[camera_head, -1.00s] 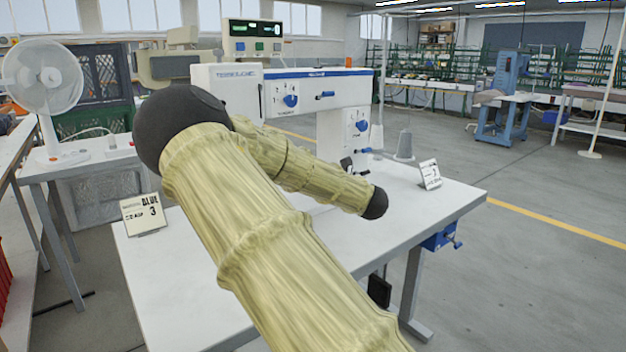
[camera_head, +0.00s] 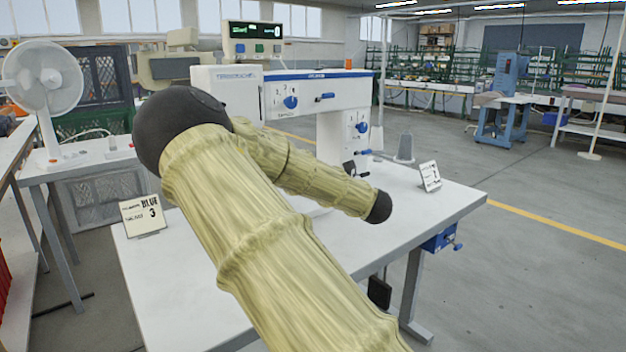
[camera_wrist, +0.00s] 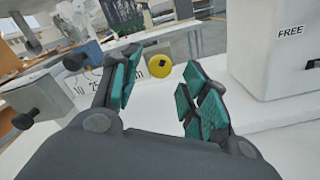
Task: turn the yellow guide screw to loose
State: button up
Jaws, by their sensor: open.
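The yellow guide screw (camera_wrist: 159,66) shows in the wrist view as a round yellow knob with a small dark mark on its face. It lies beyond my gripper (camera_wrist: 155,90), seen between the tips of the two teal-padded fingers. The fingers are apart and nothing is between them; a gap remains between them and the screw. In the head view my sleeved arm covers the lower part of the machine (camera_head: 300,90), and neither the screw nor my gripper can be made out there.
In the wrist view a white block marked FREE (camera_wrist: 280,50) stands close on the right, and a number plate (camera_wrist: 85,88) lies behind the left finger. In the head view, sign cards (camera_head: 142,214) and (camera_head: 430,176) stand on the white table (camera_head: 450,205).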

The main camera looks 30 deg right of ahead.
jog(key=s, duration=1)
jog(key=shift+s+d, duration=0.4)
